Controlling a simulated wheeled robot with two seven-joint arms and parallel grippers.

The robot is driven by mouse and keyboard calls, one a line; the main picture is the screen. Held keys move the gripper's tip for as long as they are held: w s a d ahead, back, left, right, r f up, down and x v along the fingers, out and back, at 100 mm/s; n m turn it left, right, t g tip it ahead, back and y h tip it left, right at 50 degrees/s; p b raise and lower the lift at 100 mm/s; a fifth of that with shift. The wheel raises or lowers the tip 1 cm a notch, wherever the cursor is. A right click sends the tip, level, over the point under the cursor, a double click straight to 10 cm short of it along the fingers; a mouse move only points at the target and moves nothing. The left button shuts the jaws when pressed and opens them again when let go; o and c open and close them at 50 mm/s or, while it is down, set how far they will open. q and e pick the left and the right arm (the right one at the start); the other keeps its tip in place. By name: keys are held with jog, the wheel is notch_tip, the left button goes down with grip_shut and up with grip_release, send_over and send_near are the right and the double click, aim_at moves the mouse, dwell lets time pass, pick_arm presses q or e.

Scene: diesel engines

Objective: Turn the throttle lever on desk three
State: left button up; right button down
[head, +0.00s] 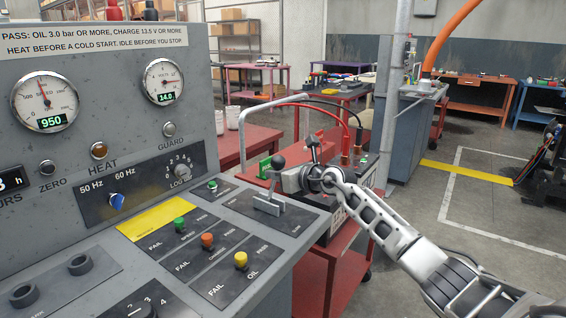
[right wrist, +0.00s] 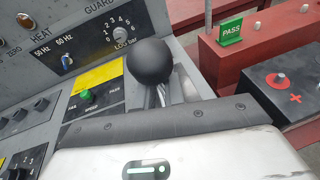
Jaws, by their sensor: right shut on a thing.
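The throttle lever has a black ball knob (head: 278,162) on a metal shaft. It rises from a slotted plate (head: 268,205) at the right end of the grey desk. My right gripper (head: 288,180) comes in from the right and is shut on the lever, below the knob. In the right wrist view the black knob (right wrist: 152,62) stands just beyond the gripper's dark padded edge. That edge hides the lower shaft and the slot. My left gripper is not in view.
Open floor lies further right.

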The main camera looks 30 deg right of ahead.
jog(key=shift+w+a+r, duration=0.1)
jog(key=shift+w+r, duration=0.55)
jog(key=shift+r, duration=0.15)
jog(key=c, duration=1.3)
grip_release()
jog(key=shift+o, duration=0.2)
jog(key=shift+f, duration=0.2)
jog(key=b+v, duration=0.1)
jog(key=v, duration=1.5)
jog(key=shift+f+b, duration=0.25)
jog(key=shift+b, duration=0.1)
jog(key=shift+s, duration=0.1)
